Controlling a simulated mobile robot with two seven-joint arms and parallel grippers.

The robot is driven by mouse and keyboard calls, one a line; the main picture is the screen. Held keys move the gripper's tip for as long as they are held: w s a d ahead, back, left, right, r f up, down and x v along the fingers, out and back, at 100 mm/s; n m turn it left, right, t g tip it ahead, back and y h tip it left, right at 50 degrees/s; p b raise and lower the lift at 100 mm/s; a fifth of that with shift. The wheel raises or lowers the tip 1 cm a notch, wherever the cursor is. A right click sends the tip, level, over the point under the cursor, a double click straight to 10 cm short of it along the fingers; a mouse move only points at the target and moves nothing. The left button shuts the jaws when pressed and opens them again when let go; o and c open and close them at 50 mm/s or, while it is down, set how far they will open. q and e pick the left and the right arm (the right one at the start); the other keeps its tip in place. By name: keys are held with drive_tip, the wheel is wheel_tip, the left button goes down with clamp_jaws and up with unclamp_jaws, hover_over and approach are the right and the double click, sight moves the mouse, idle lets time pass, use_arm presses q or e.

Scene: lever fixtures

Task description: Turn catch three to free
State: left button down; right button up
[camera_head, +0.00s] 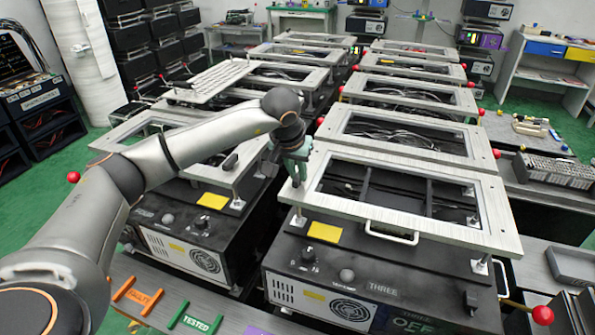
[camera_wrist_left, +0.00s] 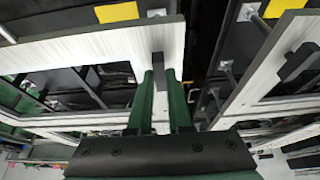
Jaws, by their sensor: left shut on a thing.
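Catch three (camera_wrist_left: 158,72) is a dark bar on the left rail of the pale frame of the unit labelled THREE (camera_head: 383,287). My left gripper (camera_head: 297,172) reaches down to that rail near its front left corner. In the left wrist view, the green fingers of my left gripper (camera_wrist_left: 159,88) are shut on catch three, one on each side of it. The fingers hide part of the catch, and in the head view the gripper covers most of it. My right gripper is not in view.
A similar dark catch (camera_head: 229,162) sits on the neighbouring frame to the left, close beside my left arm. A front handle (camera_head: 392,236) and a red knob (camera_head: 542,314) stick out from unit THREE. More framed units stand in rows behind.

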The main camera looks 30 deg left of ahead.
use_arm(q)
drive_tip(key=shift+n, duration=0.4)
drive_tip(key=n, duration=0.1)
drive_tip(key=n+y+p, duration=0.1)
drive_tip(key=n, duration=0.1)
drive_tip(key=shift+w+d+r+n+y, duration=0.1)
drive_tip(key=shift+d+r+n+y, duration=0.05)
drive_tip(key=shift+n+y, duration=0.15)
drive_tip(key=n+g+p, duration=0.1)
drive_tip(key=n, duration=0.1)
drive_tip(key=n+y, duration=0.1)
drive_tip(key=n, duration=0.1)
drive_tip(key=shift+w+d+n+g+p, duration=0.15)
drive_tip(key=shift+n+g+p, duration=0.15)
drive_tip(key=shift+g+p, duration=0.1)
drive_tip(key=n+g, duration=0.1)
drive_tip(key=n, duration=0.1)
drive_tip(key=n+g+y+p, duration=0.1)
drive_tip(key=n, duration=0.2)
drive_tip(key=shift+w, duration=0.2)
drive_tip(key=shift+w+n+g+p, duration=0.1)
drive_tip(key=shift+n+g+p, duration=0.55)
drive_tip(key=shift+n, duration=1.35)
drive_tip(key=c, duration=0.8)
unclamp_jaws()
drive_tip(key=shift+c, duration=0.2)
